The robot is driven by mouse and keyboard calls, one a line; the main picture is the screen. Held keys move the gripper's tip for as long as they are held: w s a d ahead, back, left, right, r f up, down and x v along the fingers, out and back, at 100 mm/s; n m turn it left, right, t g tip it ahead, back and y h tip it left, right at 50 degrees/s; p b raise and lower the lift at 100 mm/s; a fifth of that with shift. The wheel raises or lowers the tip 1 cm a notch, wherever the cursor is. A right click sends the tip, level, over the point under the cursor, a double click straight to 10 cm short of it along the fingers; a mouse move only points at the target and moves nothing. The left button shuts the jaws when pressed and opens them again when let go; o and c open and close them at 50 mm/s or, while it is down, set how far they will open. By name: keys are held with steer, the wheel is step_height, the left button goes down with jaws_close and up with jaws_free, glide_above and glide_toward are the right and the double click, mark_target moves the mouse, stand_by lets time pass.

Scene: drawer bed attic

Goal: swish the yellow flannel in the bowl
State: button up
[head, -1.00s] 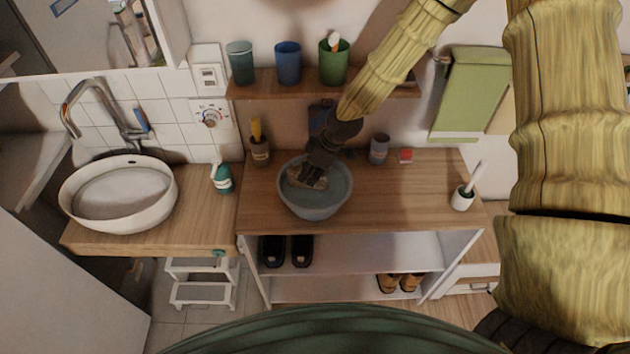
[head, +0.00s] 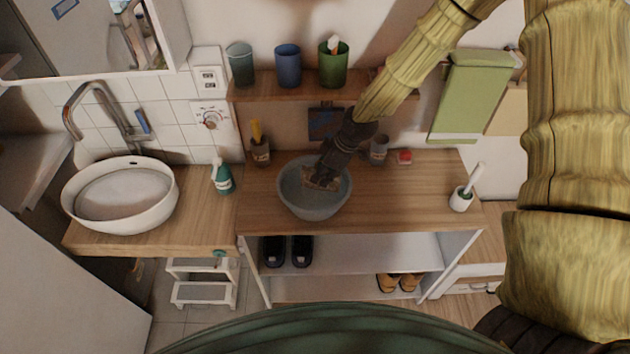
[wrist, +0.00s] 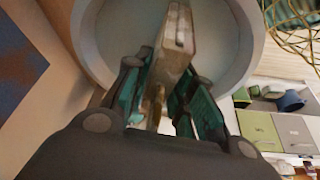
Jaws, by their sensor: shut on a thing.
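A grey-blue bowl (head: 300,208) stands on the wooden counter, and its pale inner wall fills the top of the wrist view (wrist: 235,50). My gripper (head: 324,177) reaches down into the bowl from the upper right. In the wrist view my gripper (wrist: 166,95) has its green-padded fingers closed on a tan-brown flannel (wrist: 175,50). The flannel looks dull tan rather than bright yellow. In the head view the flannel (head: 318,184) shows as a small patch inside the bowl, partly hidden by my fingers. I cannot tell whether it touches the bowl's bottom.
A brown cup with a yellow item (head: 260,153) stands left of the bowl. A grey cup (head: 378,150) and a red block (head: 405,157) stand right of it. A shelf (head: 300,92) with several cups hangs behind. The counter's right part is mostly clear.

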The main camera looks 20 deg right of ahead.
mark_target(311, 172)
steer(key=shift+w+a+b, duration=0.2)
steer(key=shift+w+a, duration=0.1)
steer(key=shift+a, duration=0.65)
steer(key=shift+w+a+b, duration=0.15)
steer(key=shift+w+a, duration=0.1)
steer(key=shift+a, duration=0.7)
steer(key=shift+s+d+p, duration=0.15)
steer(key=shift+d, duration=0.35)
steer(key=shift+s+d+p, duration=0.15)
steer(key=shift+d, duration=0.35)
steer(key=shift+s+d+p, duration=0.25)
steer(key=shift+d+p, duration=0.2)
steer(key=shift+d, duration=0.45)
steer(key=shift+w+a+b, duration=0.2)
steer(key=shift+w+a, duration=0.05)
steer(key=shift+a, duration=0.7)
steer(key=shift+w+a+b, duration=0.15)
steer(key=shift+w+a, duration=0.1)
steer(key=shift+a, duration=0.7)
steer(key=shift+s+d, duration=0.25)
steer(key=shift+d, duration=0.75)
